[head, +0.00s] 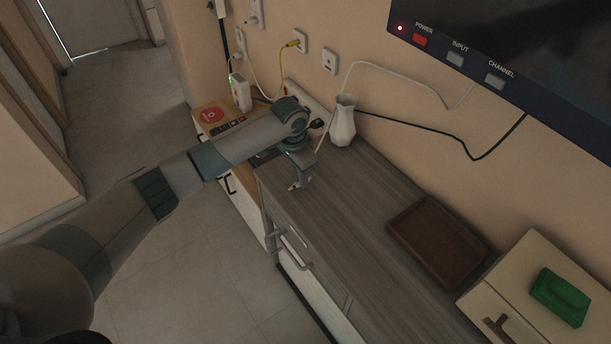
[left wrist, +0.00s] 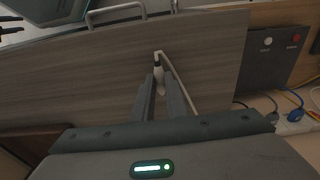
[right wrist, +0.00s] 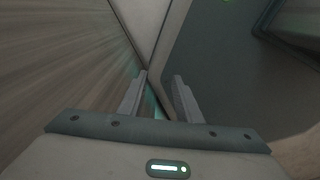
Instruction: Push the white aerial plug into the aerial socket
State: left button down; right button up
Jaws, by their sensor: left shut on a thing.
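My left gripper (head: 299,184) is over the grey wood cabinet's top near its front edge, pointing down. In the left wrist view its fingers (left wrist: 160,82) are shut on a small white plug (left wrist: 158,62) with a dark part; a white cable (left wrist: 178,78) bends away from it to the right. The plug is too small to make out in the head view. A white wall plate (head: 329,61) with small dark openings is on the wall, apart from the gripper; I cannot tell for sure that it is the aerial socket. My right gripper (right wrist: 160,85) is open and empty, only in its wrist view.
A white vase (head: 342,121) stands on the cabinet (head: 345,190) near the wall. A brown tray (head: 438,240) lies to its right. A yellow-cabled wall plate (head: 301,41) is left of the bare one. White and black cables (head: 440,132) hang below the television (head: 480,70).

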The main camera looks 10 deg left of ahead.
pick_arm(q)
jog(key=shift+w+a+f+b, duration=0.15)
jog(key=shift+a+f, duration=0.4)
jog(key=shift+w+a+f+b, duration=0.15)
jog(key=shift+a+f, duration=0.35)
jog(key=shift+a, duration=0.05)
jog(key=shift+r, duration=0.1)
notch_tip(320, 180, up, 7)
jog(key=p, duration=0.7)
jog(key=shift+p, duration=0.3)
dwell(0.4)
